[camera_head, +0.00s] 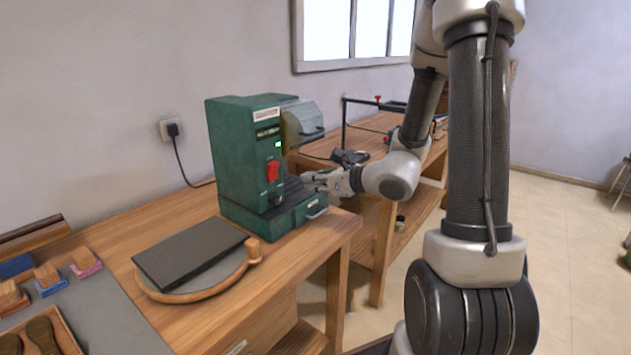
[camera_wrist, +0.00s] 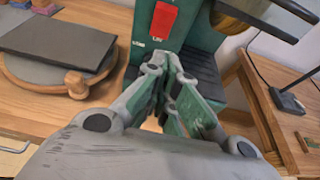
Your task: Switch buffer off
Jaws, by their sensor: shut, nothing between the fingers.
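The switch also shows in the wrist view (camera_wrist: 162,19), at the top middle. My gripper (camera_head: 308,183) is shut and empty, just right of the buffer's front and slightly lower than the switch. In the wrist view its fingertips (camera_wrist: 166,62) lie below the switch; whether they touch the machine I cannot tell.
A dark slab (camera_head: 190,252) lies on a round wooden board in front of the buffer. Brushes and small blocks (camera_head: 47,275) are at the lower left. A power cord runs to a wall outlet (camera_head: 171,130). A second bench with a clamp frame stands behind.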

